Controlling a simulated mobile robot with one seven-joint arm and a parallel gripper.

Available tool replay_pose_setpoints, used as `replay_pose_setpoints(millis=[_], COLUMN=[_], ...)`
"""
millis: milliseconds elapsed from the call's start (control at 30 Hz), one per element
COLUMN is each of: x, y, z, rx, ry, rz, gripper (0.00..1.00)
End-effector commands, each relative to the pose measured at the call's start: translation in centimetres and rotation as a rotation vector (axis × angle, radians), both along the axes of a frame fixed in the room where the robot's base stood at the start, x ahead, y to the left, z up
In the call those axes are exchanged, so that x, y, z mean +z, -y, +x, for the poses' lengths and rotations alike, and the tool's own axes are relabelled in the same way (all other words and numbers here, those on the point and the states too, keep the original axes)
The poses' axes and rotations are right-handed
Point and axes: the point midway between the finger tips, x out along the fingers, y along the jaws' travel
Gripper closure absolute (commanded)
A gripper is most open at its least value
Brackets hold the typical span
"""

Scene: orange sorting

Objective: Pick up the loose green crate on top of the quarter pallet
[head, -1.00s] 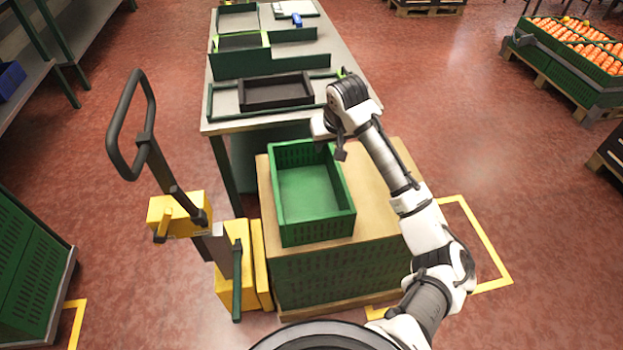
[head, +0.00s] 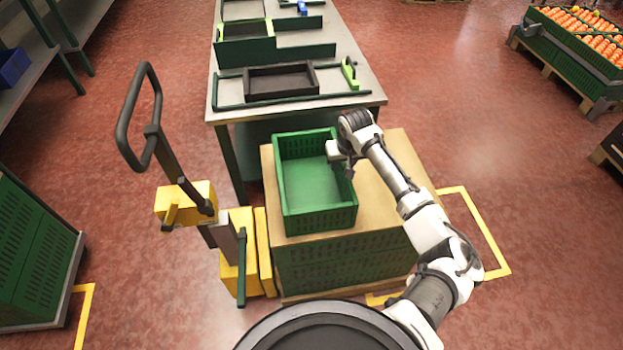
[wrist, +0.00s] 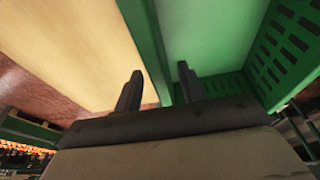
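The loose green crate (head: 320,219) is empty and sits upright on the tan top (head: 395,215) of the quarter pallet stack, towards its left side. My gripper (head: 349,172) is at the crate's right wall, near the back half. In the wrist view my gripper (wrist: 158,84) is open. One finger is over the tan top outside the crate and the other is on the inner side of the green wall (wrist: 146,38). The fingers are apart, with the wall between them. Whether either finger touches the wall cannot be told.
A yellow pallet jack (head: 236,255) with an upright handle stands close on the left. A work table (head: 370,93) with a black tray (head: 281,94) is just behind the stack. Orange-filled crates (head: 572,55) stand far right.

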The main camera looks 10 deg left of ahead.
Motion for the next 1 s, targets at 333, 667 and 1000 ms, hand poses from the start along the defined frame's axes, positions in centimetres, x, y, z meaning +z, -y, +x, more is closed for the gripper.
replay_pose_setpoints(millis=[333,667,1000], x=[-1.9,-1.9,-1.8], y=[-0.2,-0.2,-0.2], z=[0.6,0.5,0.6], rx=[0.0,0.0,0.0], ry=[0.001,0.001,0.003], rz=[0.0,0.0,0.002], gripper=[0.6,0.94,1.0])
